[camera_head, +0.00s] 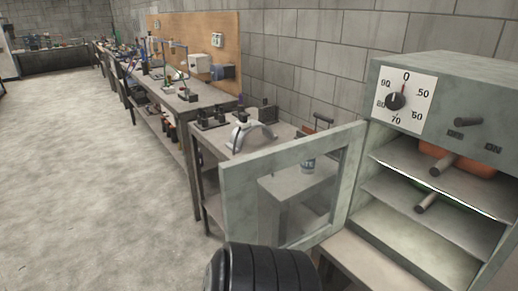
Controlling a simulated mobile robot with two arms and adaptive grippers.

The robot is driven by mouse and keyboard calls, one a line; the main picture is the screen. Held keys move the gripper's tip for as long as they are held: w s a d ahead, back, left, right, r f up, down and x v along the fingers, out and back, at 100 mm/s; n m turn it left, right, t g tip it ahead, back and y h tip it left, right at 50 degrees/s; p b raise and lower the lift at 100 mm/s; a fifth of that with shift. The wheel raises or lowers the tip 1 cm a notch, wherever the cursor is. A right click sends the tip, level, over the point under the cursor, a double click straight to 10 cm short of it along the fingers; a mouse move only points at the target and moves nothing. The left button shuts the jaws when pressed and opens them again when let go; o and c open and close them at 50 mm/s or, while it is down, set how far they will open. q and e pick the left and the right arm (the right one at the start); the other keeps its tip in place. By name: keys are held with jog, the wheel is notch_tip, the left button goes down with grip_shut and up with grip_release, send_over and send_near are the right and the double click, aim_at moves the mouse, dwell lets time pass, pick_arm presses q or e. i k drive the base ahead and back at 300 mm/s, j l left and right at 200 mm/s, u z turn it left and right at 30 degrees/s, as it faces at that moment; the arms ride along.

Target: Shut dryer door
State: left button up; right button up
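The dryer (440,85) is a grey-green cabinet at the right, with a dial and dark controls on its upper front. Its door (237,205) is open, swung out to the left from the cabinet opening. The door has a pale frame around a clear window, and a bench shows through it. The dryer's inside shows metal shelves. A black ridged part, which looks like part of my arm, covers the door's lower edge at the bottom of the picture. I cannot tell whether it touches the door. No gripper fingers show.
An orange item (468,162) is on the upper shelf, partly hidden. Benches with lab equipment run along the wall behind the door. A curved metal device (252,133) stands on the nearest one. The grey floor (95,190) at left is clear.

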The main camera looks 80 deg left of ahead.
aim_at(238, 176)
jog(key=k+j, duration=0.1)
jog(key=j, duration=0.35)
jog(key=k+j, duration=0.15)
jog(key=j, duration=0.3)
jog(key=k+j, duration=0.1)
jog(key=j, duration=0.3)
jog(key=k+j, duration=0.1)
jog(key=j, duration=0.35)
jog(key=k+j, duration=0.15)
jog(key=j, duration=0.3)
jog(key=k+j, duration=0.1)
jog(key=j, duration=0.35)
